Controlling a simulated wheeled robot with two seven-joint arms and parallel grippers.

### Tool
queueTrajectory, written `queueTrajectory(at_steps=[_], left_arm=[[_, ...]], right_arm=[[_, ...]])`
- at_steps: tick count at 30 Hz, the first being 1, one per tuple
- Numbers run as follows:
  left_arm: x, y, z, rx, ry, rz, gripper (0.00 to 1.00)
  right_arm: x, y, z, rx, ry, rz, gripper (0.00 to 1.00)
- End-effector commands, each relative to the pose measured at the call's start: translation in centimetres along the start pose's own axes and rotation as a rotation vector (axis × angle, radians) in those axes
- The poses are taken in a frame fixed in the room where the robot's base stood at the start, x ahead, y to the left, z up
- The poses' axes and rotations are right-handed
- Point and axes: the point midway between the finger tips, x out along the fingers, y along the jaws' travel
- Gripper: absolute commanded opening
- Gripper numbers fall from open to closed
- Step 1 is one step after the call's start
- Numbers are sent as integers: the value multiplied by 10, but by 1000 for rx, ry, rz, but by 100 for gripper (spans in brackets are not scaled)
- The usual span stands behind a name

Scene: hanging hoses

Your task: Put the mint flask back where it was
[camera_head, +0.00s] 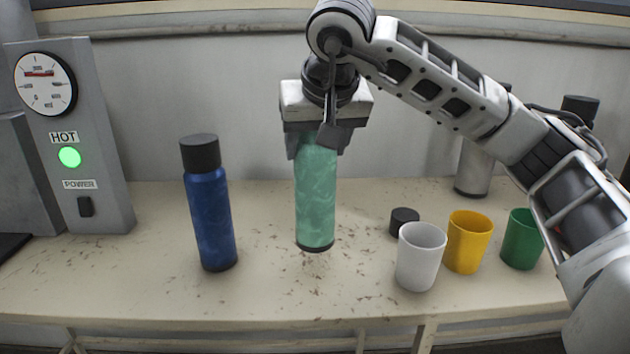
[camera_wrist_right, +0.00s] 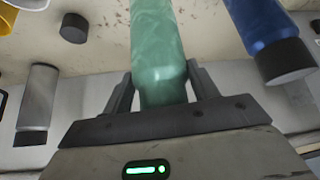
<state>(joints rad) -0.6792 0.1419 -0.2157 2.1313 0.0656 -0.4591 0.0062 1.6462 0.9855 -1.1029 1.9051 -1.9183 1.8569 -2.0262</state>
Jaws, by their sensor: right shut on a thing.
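The mint flask (camera_head: 316,205) is upright near the middle of the bench, its top inside my right gripper (camera_head: 318,150). That gripper points down and is shut on the flask's upper part. The right wrist view also shows the mint flask (camera_wrist_right: 158,45) between the two dark fingers (camera_wrist_right: 163,95). I cannot tell whether the flask's base touches the bench or hangs just above it. The flask's top is hidden by the gripper. My left gripper is in neither view.
A blue flask (camera_head: 210,220) stands to the left. A black cap (camera_head: 404,222), white cup (camera_head: 421,257), yellow cup (camera_head: 468,242) and green cup (camera_head: 522,240) are to the right. A grey flask (camera_head: 474,172) stands behind. A grey machine (camera_head: 100,140) fills the far left.

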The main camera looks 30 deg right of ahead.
Motion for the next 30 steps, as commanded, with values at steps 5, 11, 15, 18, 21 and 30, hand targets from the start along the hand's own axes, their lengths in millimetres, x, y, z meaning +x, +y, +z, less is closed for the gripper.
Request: queueTrajectory(at_steps=[5,11,15,18,21,30], left_arm=[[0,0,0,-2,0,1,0],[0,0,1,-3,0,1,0],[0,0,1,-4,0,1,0],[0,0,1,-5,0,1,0],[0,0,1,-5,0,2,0],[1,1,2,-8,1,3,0]], right_arm=[[8,0,5,2,5,-2,0],[29,0,18,1,5,-2,0],[35,0,22,3,7,-3,0],[35,0,22,3,7,-4,0],[35,0,22,3,7,-4,0],[39,0,25,0,1,-1,81]])
